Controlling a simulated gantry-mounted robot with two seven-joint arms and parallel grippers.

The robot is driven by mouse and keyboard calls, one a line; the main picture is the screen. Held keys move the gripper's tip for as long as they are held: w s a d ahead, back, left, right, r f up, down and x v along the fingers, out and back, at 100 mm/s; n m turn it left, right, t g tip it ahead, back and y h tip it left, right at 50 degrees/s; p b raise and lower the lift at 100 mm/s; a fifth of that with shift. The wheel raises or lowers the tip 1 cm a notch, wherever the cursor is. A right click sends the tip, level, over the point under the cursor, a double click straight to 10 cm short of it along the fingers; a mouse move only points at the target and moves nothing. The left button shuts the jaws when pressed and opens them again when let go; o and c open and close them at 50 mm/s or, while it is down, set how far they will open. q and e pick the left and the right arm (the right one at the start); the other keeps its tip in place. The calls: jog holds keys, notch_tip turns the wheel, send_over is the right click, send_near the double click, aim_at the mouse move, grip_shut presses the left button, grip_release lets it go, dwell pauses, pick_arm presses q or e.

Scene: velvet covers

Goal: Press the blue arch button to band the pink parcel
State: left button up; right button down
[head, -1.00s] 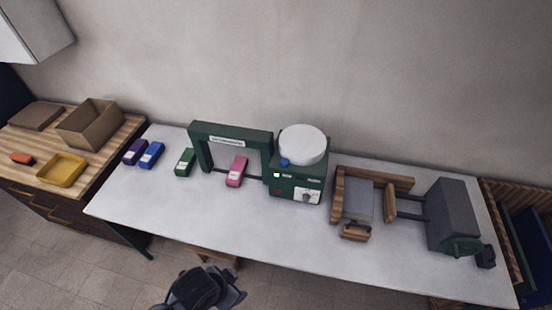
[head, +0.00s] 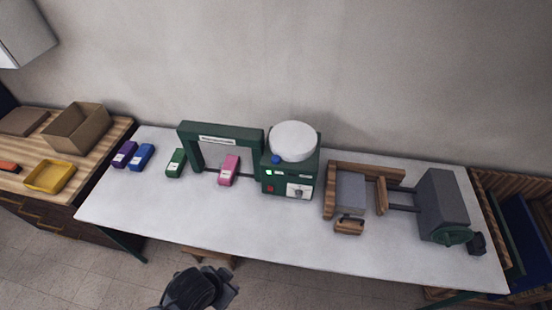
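The pink parcel (head: 229,170) sits on the white table under the green arch (head: 222,131), at the strip that runs through its opening. The blue button (head: 276,159) is on the green machine box (head: 287,180) joined to the arch's right side, in front of a white round drum (head: 294,141). A small lit green lamp (head: 269,172) and a red button (head: 270,188) are on the box front. A dark mechanical part is at the bottom edge, apart from the table items; I cannot make out gripper fingers on it. Neither gripper is clearly in view.
Green (head: 176,163), blue (head: 141,157) and purple (head: 124,154) parcels lie left of the arch. A wooden fixture (head: 349,193) and a grey vise-like device (head: 443,200) stand on the right. The table's front strip is clear. A yellow tray (head: 50,177) is on the left counter.

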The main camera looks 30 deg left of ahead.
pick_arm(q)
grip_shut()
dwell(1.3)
